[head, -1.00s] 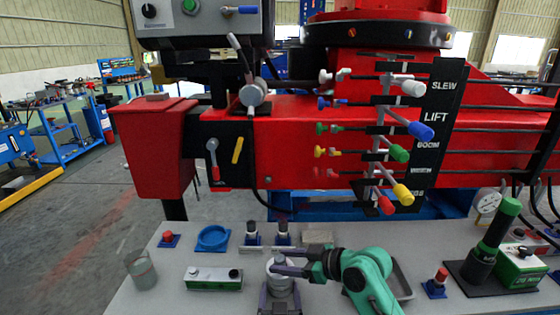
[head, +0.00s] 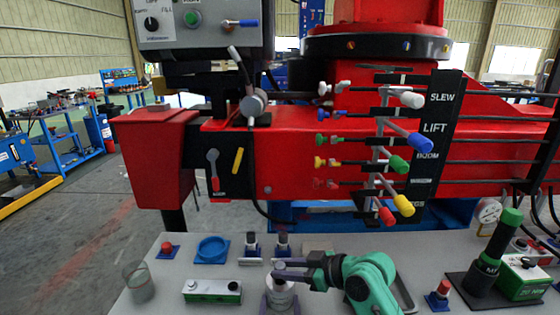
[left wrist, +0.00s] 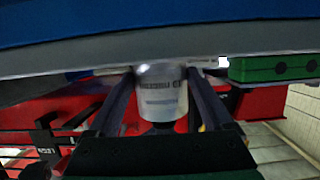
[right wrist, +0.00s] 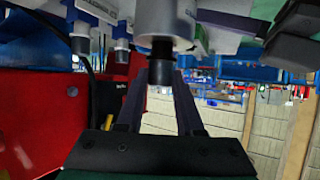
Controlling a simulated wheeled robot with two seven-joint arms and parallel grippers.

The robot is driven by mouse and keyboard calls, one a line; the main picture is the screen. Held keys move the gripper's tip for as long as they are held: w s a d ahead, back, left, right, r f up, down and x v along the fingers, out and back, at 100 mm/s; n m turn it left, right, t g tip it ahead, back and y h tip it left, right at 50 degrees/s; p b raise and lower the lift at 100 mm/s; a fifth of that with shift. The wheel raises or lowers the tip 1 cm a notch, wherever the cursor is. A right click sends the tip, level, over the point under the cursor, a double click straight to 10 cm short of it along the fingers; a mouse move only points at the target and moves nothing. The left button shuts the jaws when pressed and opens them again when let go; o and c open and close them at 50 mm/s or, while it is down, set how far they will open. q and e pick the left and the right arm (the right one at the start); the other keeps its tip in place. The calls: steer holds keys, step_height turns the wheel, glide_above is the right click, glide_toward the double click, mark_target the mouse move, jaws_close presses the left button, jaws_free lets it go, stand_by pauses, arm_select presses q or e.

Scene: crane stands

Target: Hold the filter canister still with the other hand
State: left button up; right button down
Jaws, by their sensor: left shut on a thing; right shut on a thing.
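The filter canister (head: 281,291) is a pale grey-white cylinder standing at the near middle of the grey bench. In the left wrist view the canister (left wrist: 162,94) shows its printed label between the fingers of my left gripper (left wrist: 162,105), which is shut on its body. My right gripper (head: 284,270) comes in from the right at the canister's top. In the right wrist view its fingers are around a dark knob (right wrist: 161,62) at the end of the canister, and it is shut on that knob. The contact itself is partly hidden.
A green-and-white box (head: 212,290), a blue ring (head: 211,250) and a glass beaker (head: 139,283) stand to the left. A green-topped dark cylinder (head: 494,250) stands to the right. The red crane body with coloured levers (head: 420,142) rises behind the bench.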

steer(key=shift+r, duration=3.25)
arm_select(q)
steer(key=o, duration=1.5)
steer(key=shift+c, duration=0.2)
